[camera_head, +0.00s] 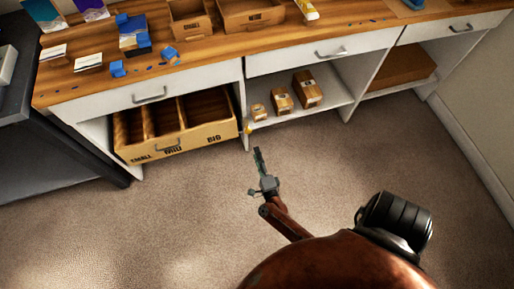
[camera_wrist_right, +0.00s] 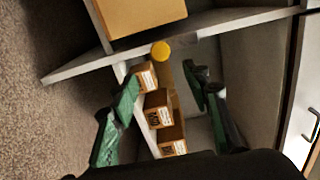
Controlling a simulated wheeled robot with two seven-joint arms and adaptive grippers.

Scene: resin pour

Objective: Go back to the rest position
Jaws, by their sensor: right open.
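My right gripper (camera_head: 258,162) reaches out over the carpet in front of the workbench, in the middle of the head view. In the right wrist view its green-padded fingers (camera_wrist_right: 160,108) stand well apart with nothing held between them. Beyond the gap are three cardboard boxes, small (camera_head: 258,112), middle (camera_head: 282,99) and big (camera_head: 307,90), on the lower white shelf. They also show in the wrist view, for example the middle box (camera_wrist_right: 157,112). My left gripper is not in the head view.
A pulled-out wooden drawer (camera_head: 178,146) marked SMALL, MID and BIG is left of the shelf. A small yellow round thing (camera_wrist_right: 161,51) is near its corner. The wooden worktop (camera_head: 222,48) holds trays and blue pieces. A dark cabinet (camera_head: 50,150) stands left. Carpet (camera_head: 160,230) is open in front.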

